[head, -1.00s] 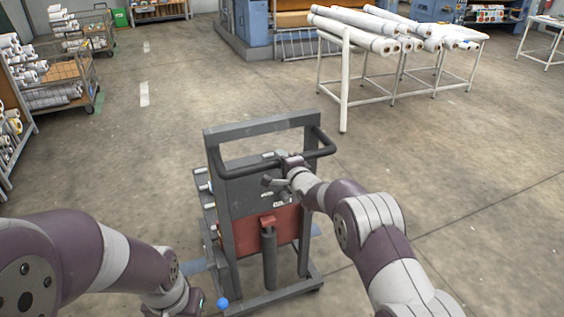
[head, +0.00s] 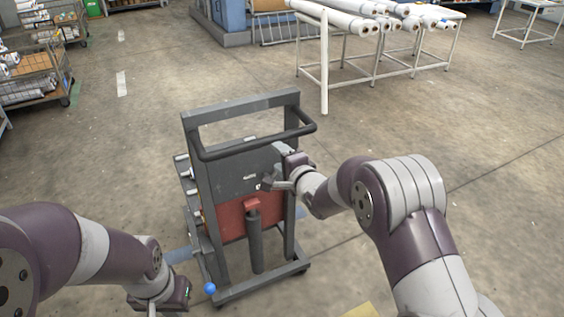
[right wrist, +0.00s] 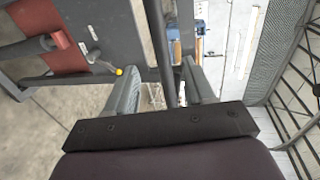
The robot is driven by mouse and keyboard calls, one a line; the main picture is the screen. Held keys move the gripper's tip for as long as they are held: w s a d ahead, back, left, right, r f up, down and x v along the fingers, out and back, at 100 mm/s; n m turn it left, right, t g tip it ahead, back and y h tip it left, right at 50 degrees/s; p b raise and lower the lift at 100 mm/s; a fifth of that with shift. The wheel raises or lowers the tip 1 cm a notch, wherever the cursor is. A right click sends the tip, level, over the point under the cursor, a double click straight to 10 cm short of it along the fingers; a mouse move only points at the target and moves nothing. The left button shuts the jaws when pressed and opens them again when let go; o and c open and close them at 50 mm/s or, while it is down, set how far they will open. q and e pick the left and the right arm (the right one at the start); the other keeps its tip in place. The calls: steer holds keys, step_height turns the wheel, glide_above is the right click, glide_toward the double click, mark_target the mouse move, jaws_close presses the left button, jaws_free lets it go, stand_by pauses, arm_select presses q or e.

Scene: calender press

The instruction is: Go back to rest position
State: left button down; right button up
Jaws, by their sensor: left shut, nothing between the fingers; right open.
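A grey wheeled cart (head: 188,150) with a red panel (head: 230,218) stands upright in front of me. Its black handle bar (head: 235,152) runs across the top. My right gripper (head: 275,180) is open beside the cart's right upright, just below the handle. In the right wrist view its two fingers (right wrist: 163,88) are apart, with a dark bar (right wrist: 168,50) seen between them; I cannot tell whether it touches them. My left gripper (head: 150,306) is shut and empty at the bottom edge, low and left of the cart, partly cut off.
A white table (head: 325,70) with white rolls (head: 340,18) stands behind. A blue ball knob (head: 210,288) sticks out at the cart's lower left. The floor around is mostly clear.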

steer(key=shift+s+d, duration=0.1)
steer(key=shift+s, duration=0.2)
